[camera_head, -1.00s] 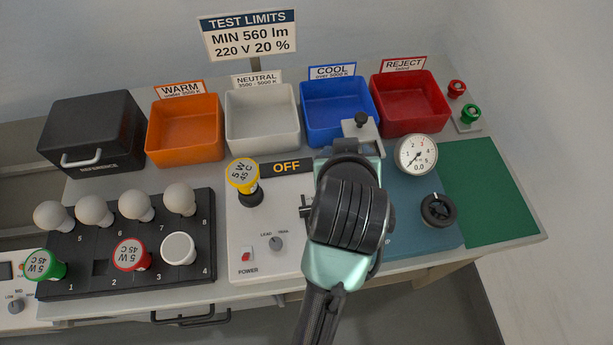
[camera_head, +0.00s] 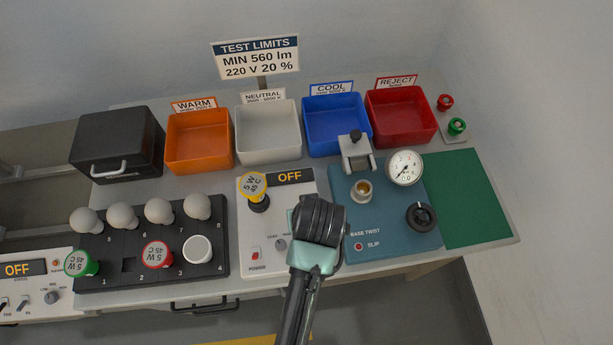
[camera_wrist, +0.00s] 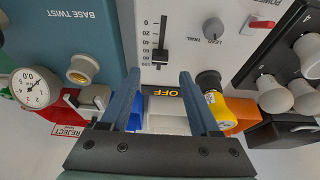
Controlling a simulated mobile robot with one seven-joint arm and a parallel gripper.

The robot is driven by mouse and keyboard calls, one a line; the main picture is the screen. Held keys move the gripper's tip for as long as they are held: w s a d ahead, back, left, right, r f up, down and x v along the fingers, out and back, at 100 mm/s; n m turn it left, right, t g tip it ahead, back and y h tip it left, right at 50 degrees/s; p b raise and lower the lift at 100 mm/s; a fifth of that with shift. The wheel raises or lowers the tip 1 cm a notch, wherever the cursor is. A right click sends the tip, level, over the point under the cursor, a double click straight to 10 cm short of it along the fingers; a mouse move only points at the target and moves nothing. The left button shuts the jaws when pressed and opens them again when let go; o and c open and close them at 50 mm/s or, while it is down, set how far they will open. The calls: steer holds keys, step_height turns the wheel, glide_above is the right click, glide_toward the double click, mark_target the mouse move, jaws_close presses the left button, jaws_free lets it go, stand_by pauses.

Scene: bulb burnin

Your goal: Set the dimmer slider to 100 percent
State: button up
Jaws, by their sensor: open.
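The dimmer slider (camera_wrist: 160,57) shows in the wrist view, which is upside down. It is a black knob in a vertical slot on the white lamp panel (camera_wrist: 185,60), beside a scale from 0 to 100. The knob sits in the high-number part of the scale, about 80; the exact mark is hard to read. My gripper (camera_wrist: 160,74) is open and empty, its two fingers apart on either side of the slot's 100 end in the picture. Contact cannot be told. In the head view my arm hides the slider and fingers.
A yellow-collared bulb (camera_head: 254,187) stands upright in the panel's socket beside the OFF display (camera_head: 290,177). The lead/trail knob (camera_head: 281,244) and red power switch (camera_head: 255,253) are left of my arm. The teal base-twist unit (camera_head: 385,235) is to the right.

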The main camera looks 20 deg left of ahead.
steer(key=shift+x, duration=2.75)
jaws_close()
steer(key=shift+w, duration=0.1)
